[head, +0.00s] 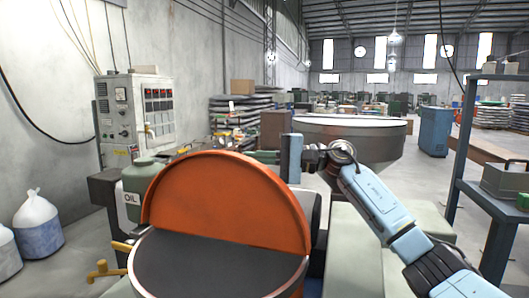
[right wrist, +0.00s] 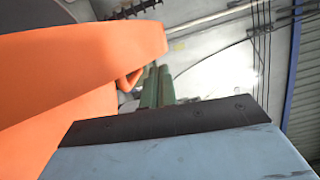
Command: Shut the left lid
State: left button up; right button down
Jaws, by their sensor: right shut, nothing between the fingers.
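The lid also fills the left of the right wrist view (right wrist: 70,75). My right gripper (head: 262,156) reaches in from the right with its green fingers pointing left at the lid's upper right edge, at or behind it. The fingers are shut and empty (right wrist: 158,85); I cannot tell whether they touch the lid. My left gripper is not in view.
A green oil can (head: 140,180) stands left of the lid, and brass taps (head: 105,271) stick out lower left. A large grey vat (head: 350,140) is behind my right arm. A control cabinet (head: 135,115) stands at back left, and a shelf (head: 485,190) at right.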

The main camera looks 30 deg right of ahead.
jog(key=shift+s+a, duration=0.3)
jog(key=shift+a, duration=0.15)
